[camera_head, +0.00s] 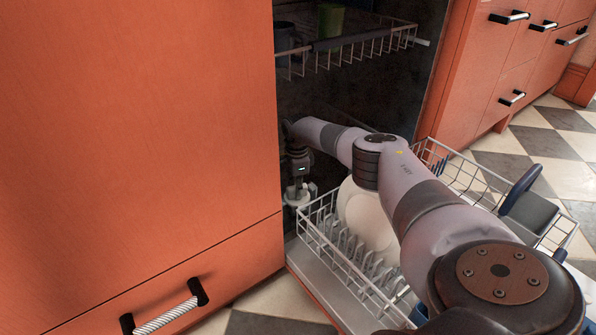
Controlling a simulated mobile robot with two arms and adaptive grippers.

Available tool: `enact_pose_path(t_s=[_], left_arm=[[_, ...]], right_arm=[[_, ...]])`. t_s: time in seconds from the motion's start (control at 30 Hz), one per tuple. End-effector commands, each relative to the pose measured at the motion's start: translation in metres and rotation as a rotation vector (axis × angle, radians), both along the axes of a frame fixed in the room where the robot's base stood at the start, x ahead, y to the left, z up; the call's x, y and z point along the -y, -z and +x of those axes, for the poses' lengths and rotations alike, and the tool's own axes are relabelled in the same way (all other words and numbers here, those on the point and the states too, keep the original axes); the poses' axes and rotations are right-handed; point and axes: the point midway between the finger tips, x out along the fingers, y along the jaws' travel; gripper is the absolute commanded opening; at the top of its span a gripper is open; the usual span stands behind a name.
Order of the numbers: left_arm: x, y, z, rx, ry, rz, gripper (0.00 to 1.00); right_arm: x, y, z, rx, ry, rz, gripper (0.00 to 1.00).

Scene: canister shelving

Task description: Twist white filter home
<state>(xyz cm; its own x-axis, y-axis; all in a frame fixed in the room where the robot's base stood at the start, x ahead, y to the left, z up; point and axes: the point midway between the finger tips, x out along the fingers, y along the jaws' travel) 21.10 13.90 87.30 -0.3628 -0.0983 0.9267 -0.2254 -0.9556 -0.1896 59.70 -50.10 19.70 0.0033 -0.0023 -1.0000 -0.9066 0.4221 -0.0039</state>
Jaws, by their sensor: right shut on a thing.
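The white filter (294,200) shows as a small pale part low at the left side of the dishwasher opening, beside the rack's left edge. My right gripper (298,187) points down over it and is shut on it. The gripper's fingers are small and dark here, so the exact grip is hard to see. The seat under the filter is hidden. My left gripper is not in view.
The lower rack (345,262) is pulled out over the open door, with white plates (365,215) and a dark pan (530,212) in it. The upper rack (350,50) hangs above my arm. An orange cabinet front (140,130) stands close on the left.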

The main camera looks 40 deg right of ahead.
Motion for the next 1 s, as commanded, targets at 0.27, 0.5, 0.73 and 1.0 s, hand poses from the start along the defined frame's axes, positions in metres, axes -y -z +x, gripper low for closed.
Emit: enact_pose_path(t_s=[0.27,0.5,0.73,1.0], left_arm=[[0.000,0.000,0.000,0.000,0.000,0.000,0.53],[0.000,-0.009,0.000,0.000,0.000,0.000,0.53],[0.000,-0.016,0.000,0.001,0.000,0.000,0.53],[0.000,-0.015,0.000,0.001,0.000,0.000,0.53]], right_arm=[[-0.001,0.004,-0.002,-0.006,0.012,0.001,0.00],[-0.001,0.002,-0.003,-0.009,0.141,0.000,0.00],[-0.001,0.004,-0.003,-0.007,0.320,0.000,0.00],[-0.001,0.005,-0.003,-0.008,0.336,0.001,0.00]])
